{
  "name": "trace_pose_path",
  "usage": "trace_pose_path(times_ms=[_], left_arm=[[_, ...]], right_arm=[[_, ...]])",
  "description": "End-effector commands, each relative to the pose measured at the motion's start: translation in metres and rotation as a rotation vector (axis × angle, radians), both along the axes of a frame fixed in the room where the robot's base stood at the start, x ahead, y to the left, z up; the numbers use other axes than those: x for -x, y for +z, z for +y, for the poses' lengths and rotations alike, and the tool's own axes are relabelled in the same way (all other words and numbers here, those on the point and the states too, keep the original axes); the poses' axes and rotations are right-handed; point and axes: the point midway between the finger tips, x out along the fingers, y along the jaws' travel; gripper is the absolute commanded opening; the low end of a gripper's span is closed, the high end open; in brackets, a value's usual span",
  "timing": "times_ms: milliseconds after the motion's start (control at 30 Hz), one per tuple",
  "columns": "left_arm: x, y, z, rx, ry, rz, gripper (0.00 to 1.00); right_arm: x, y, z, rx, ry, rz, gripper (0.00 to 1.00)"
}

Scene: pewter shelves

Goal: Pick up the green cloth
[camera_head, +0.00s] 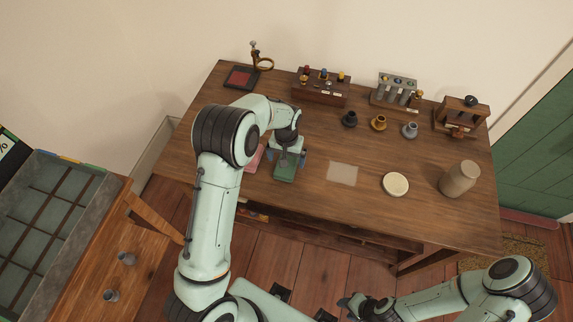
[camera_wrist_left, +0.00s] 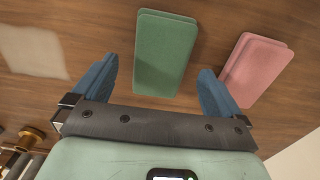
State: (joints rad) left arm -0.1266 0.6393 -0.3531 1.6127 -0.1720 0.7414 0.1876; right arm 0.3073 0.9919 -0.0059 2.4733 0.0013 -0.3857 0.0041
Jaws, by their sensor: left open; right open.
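The green cloth (camera_head: 285,174) lies folded on the wooden table near its front edge. In the left wrist view the green cloth (camera_wrist_left: 166,50) is a flat rectangle, lying ahead of and between the two blue fingers. My left gripper (camera_head: 289,159) is over the cloth, pointing down; in the wrist view its fingers (camera_wrist_left: 158,68) are apart with nothing between them gripped. I cannot tell the exact height above the cloth. My right gripper (camera_head: 350,303) is low in the head view, in front of the table and away from the cloth; it is empty.
A folded pink cloth (camera_wrist_left: 256,70) lies beside the green one, partly hidden by my left arm in the head view. Racks (camera_head: 320,91) line the back.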

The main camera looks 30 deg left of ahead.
Motion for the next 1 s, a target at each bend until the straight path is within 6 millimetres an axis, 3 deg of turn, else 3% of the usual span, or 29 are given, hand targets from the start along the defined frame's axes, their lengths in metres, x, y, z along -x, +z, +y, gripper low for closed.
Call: trace_pose_path(times_ms=[200,433,467,600,633,1000], left_arm=[[0.0,-0.025,0.0,0.0,0.0,0.001,1.0],[0.0,-0.027,0.0,0.0,0.0,0.0,1.0],[0.0,-0.027,0.0,0.0,0.0,0.0,0.94],[0.0,-0.026,0.0,0.0,0.0,0.0,0.48],[0.0,-0.026,0.0,0.0,0.0,0.0,0.42],[0.0,-0.022,0.0,0.0,0.0,-0.001,0.42]], right_arm=[[-0.001,0.002,0.0,0.001,0.0,-0.002,0.43],[-0.001,0.002,0.0,0.0,0.001,-0.001,0.43],[-0.001,0.002,0.0,0.0,0.001,-0.001,0.43],[-0.001,0.001,0.0,0.001,0.0,-0.002,0.43],[-0.001,0.001,0.0,0.001,0.0,-0.002,0.43],[-0.001,0.002,0.0,0.001,0.0,-0.002,0.43]])
